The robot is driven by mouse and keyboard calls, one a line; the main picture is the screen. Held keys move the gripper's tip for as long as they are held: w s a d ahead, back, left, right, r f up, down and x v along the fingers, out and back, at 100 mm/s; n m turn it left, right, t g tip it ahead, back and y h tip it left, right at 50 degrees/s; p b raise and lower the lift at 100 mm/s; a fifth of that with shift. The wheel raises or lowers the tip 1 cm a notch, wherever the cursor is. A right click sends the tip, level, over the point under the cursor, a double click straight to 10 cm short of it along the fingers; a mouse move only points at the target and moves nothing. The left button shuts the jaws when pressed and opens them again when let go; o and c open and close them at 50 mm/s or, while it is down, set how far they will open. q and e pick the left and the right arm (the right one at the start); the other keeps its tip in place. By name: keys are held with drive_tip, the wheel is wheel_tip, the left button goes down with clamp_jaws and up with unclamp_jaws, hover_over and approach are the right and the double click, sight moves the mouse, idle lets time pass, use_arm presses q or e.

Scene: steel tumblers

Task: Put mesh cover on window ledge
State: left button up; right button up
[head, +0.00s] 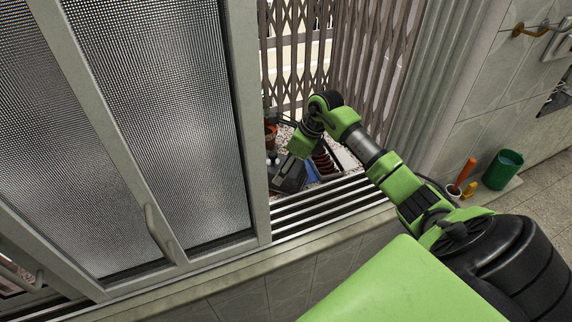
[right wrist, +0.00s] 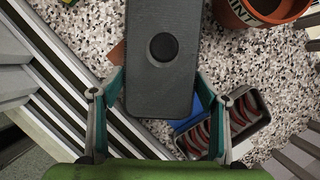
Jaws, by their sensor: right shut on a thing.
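A dark grey, long flat piece with a round black knob, which looks like the mesh cover (right wrist: 160,75), lies between the fingers of my right gripper (right wrist: 158,92) in the right wrist view. The fingers are shut on its two long sides. In the head view the dark cover (head: 289,178) shows below my right wrist, just beyond the window tracks. The speckled stone ledge (right wrist: 100,62) lies beneath it; I cannot tell whether the cover touches it. My left gripper is not in view.
Beside the cover are an open box with red coils (right wrist: 228,115), a blue item (right wrist: 191,110) and a terracotta pot (right wrist: 262,14). A sliding mesh window (head: 150,110), metal tracks (head: 330,205) and a folding grille (head: 345,45) bound the opening. A green cup (head: 502,169) stands at right.

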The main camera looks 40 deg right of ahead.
drive_tip(key=shift+f, duration=0.2)
drive_tip(key=o, duration=1.1)
drive_tip(key=shift+r, duration=0.1)
drive_tip(key=shift+r, duration=0.2)
drive_tip(key=shift+d+r, duration=0.15)
drive_tip(key=shift+r, duration=0.15)
drive_tip(key=b+v, duration=0.3)
drive_tip(key=v, duration=0.8)
drive_tip(key=shift+s+r, duration=0.1)
drive_tip(key=shift+s, duration=0.05)
